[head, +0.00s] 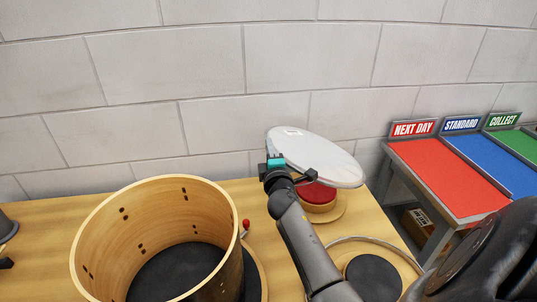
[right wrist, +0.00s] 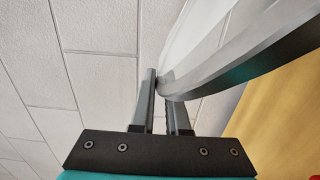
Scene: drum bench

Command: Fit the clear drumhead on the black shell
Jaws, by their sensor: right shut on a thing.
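A pale, see-through-looking drumhead (head: 318,160) with a thin rim hangs tilted in the air in front of the wall, right of centre in the head view. My right gripper (head: 276,158) is shut on its left edge; in the right wrist view the fingers (right wrist: 162,85) meet at the drumhead's rim (right wrist: 205,65). A large open drum shell (head: 165,215) stands at the lower left with pale wooden inside walls and a dark bottom; little of its outer face shows, so its outside colour is unclear. It is apart from the drumhead.
A red-topped round wooden stand (head: 320,197) sits below the drumhead. A thin hoop around a black round pad (head: 373,276) lies at lower right. A red-knobbed tool (head: 246,224) stands beside the shell. Red (head: 450,175) and blue lanes are at right. A dark object (head: 6,228) is at far left.

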